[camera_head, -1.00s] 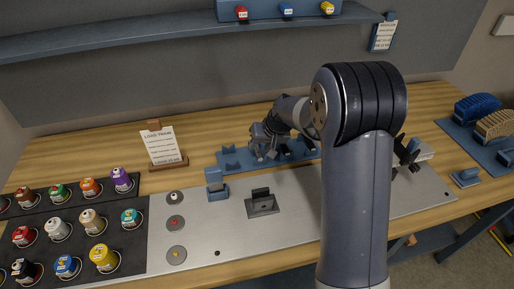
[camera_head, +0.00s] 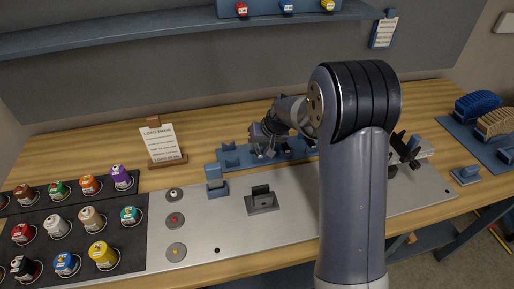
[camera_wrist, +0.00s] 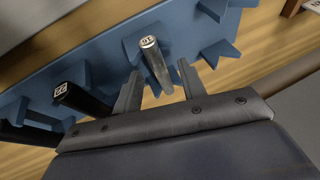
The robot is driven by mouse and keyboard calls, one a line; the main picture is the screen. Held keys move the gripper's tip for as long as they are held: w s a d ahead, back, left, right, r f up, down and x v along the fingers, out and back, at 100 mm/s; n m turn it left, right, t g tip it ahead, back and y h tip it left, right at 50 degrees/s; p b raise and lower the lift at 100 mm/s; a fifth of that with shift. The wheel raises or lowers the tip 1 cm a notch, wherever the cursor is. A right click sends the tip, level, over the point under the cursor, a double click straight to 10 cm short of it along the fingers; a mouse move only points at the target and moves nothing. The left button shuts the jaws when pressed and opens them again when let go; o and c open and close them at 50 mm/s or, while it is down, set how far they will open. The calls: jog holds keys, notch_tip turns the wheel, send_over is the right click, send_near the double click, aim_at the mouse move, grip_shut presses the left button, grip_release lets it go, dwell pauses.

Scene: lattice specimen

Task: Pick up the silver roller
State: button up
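The silver roller (camera_wrist: 155,64) has a small label on its top end and stands in the blue rack (camera_wrist: 110,52) in the wrist view. My gripper (camera_wrist: 159,76) is open, with one finger on either side of the roller and gaps visible between them. I cannot tell whether either finger touches it. In the head view my gripper (camera_head: 262,141) is low over the blue rack (camera_head: 230,155) at the back of the table. It hides the roller there.
A dark roller (camera_wrist: 82,99) with a label stands close to the left of my gripper. Blue rack posts (camera_wrist: 220,50) stand to the right. In the head view, a sign (camera_head: 160,143) stands left of the rack, and a blue block (camera_head: 215,180) is in front.

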dwell(0.4)
jog(key=shift+f, duration=0.1)
grip_shut()
